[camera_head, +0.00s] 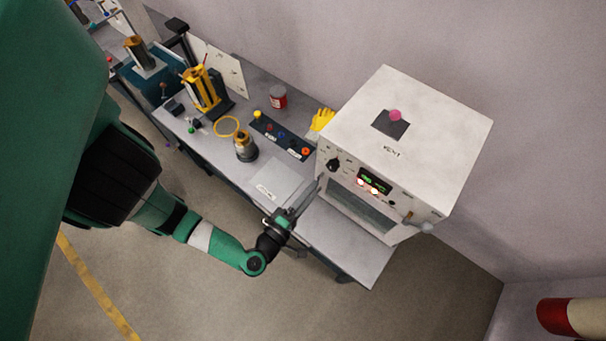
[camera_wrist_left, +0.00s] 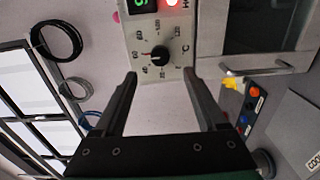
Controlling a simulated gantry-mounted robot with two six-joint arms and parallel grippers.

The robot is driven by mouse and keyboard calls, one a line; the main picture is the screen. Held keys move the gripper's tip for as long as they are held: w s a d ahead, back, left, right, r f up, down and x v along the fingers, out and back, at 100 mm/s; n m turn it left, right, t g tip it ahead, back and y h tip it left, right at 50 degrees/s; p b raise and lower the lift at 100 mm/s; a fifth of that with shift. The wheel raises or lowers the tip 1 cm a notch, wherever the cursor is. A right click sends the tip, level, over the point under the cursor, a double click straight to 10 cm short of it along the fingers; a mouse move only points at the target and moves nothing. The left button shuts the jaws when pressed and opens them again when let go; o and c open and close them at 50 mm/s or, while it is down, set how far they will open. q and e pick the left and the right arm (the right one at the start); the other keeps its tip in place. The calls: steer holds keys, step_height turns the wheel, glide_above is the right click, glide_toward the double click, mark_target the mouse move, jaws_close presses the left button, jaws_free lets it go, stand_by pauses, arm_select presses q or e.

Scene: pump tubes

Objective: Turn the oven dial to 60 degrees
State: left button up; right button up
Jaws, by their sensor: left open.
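The oven (camera_head: 455,135) is a white box at the right end of the bench. Its black dial (camera_head: 333,164) is on the front panel, left of a lit display (camera_head: 374,181). In the left wrist view the dial (camera_wrist_left: 159,53) has a numbered scale around it; its exact setting is too small to tell. My left gripper (camera_head: 311,193) is open and empty in front of the oven's panel. In the left wrist view the dial lies beyond and between the open fingertips (camera_wrist_left: 160,73), apart from them. My right gripper is not in view.
The oven door handle (camera_wrist_left: 255,71) is close to one finger in the left wrist view. A yellow glove (camera_head: 322,119), a dark strip of buttons (camera_head: 281,135) and a red can (camera_head: 278,96) lie left of the oven. Bench surface in front of the oven (camera_head: 345,245) is clear.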

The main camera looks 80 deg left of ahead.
arm_select(q)
steer(key=shift+v, duration=1.6)
steer(key=shift+a+r, duration=0.1)
steer(key=shift+a, duration=0.05)
